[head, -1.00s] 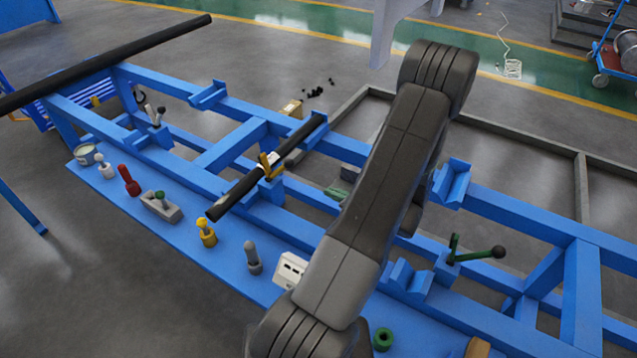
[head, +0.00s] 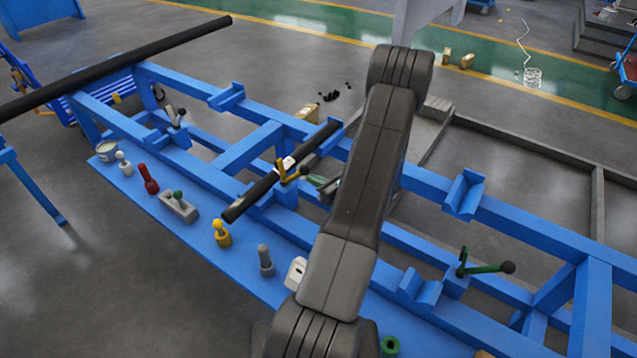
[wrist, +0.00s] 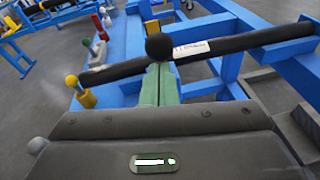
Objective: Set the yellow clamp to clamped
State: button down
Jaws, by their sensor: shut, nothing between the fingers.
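The yellow clamp (head: 284,174) stands on the blue frame beside a short black bar (head: 254,199), which has a white label. Its yellow upper part sits close against the bar; I cannot tell its exact lever position. My gripper (head: 316,181), with green fingers, is just right of the clamp, partly behind my arm. In the wrist view my gripper (wrist: 161,68) has its fingers together and empty, pointing toward the bar (wrist: 225,45). A dark round knob (wrist: 159,46) shows right at the fingertips and hides what is behind; I cannot tell whether they touch.
A grey clamp (head: 176,116) stands left, and a green clamp (head: 463,265) with a black-knobbed lever right. Yellow (head: 221,234), grey (head: 265,260) and red (head: 149,181) pieces stand on the blue front shelf. A long black pipe (head: 130,60) crosses the back left.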

jog(key=w+a+r+g+h+p, duration=0.4)
jog(key=a+r+h+p, duration=0.15)
jog(key=p, duration=0.25)
jog(key=w+a+b, duration=0.1)
jog(key=w+a, duration=0.7)
jog(key=a, duration=0.3)
jog(key=shift+f+y, duration=0.15)
jog(key=shift+y, duration=0.3)
jog(key=shift+a, duration=0.1)
dwell(0.5)
